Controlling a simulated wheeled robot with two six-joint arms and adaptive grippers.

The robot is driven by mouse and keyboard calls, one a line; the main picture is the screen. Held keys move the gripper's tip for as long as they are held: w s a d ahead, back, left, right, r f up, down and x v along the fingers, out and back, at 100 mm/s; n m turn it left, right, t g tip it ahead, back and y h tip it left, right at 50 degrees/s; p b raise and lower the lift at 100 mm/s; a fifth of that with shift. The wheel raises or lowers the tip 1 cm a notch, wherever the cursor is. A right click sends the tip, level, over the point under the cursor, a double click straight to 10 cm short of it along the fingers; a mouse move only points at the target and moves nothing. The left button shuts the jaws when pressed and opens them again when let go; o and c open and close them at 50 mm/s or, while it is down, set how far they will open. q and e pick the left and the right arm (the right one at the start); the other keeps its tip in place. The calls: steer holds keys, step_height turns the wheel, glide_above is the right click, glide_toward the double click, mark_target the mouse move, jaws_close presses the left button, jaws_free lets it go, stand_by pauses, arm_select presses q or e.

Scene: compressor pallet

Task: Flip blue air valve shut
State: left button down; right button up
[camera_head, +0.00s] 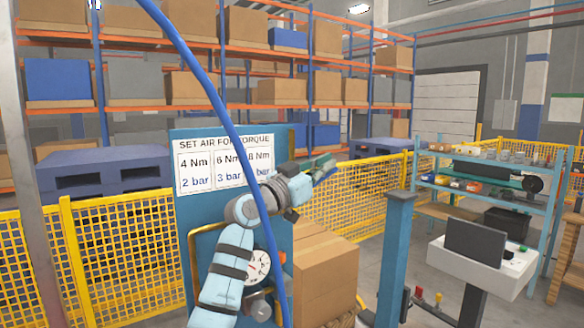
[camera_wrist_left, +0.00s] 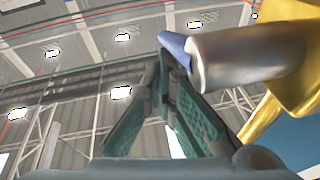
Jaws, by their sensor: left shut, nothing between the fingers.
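In the left wrist view a blue part (camera_wrist_left: 175,43) sits on the end of a shiny metal cylinder (camera_wrist_left: 240,58); it looks like part of the blue air valve, but its lever position cannot be told. My left gripper (camera_wrist_left: 170,58) has its green fingers shut with nothing held, their tips right beside or against the blue part; contact is unclear. In the head view the left gripper (camera_head: 315,166) is at the right edge of the blue panel (camera_head: 187,212), and a small blue piece (camera_head: 327,174) shows near its fingers. My right gripper is not in view.
The panel carries a torque and pressure sign (camera_head: 225,167) and a pressure gauge (camera_head: 258,265). A thick blue hose (camera_head: 205,82) hangs in front. Cardboard boxes (camera_head: 327,272) stand right of the panel, beside a blue post (camera_head: 394,260). A yellow fence (camera_head: 125,250) runs behind.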

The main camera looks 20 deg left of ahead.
arm_select(q)
steer(key=shift+w+d+f, duration=0.1)
steer(key=shift+w+f, duration=0.1)
steer(key=shift+f, duration=0.15)
steer(key=shift+w+f, duration=0.1)
stand_by(0.6)
stand_by(0.9)
steer(key=s+a+r, duration=0.3)
steer(key=s+r, duration=0.5)
steer(key=s, duration=0.1)
steer(key=shift+s+r+p, duration=0.25)
steer(key=shift+s+p, duration=0.05)
steer(key=shift+p, duration=0.05)
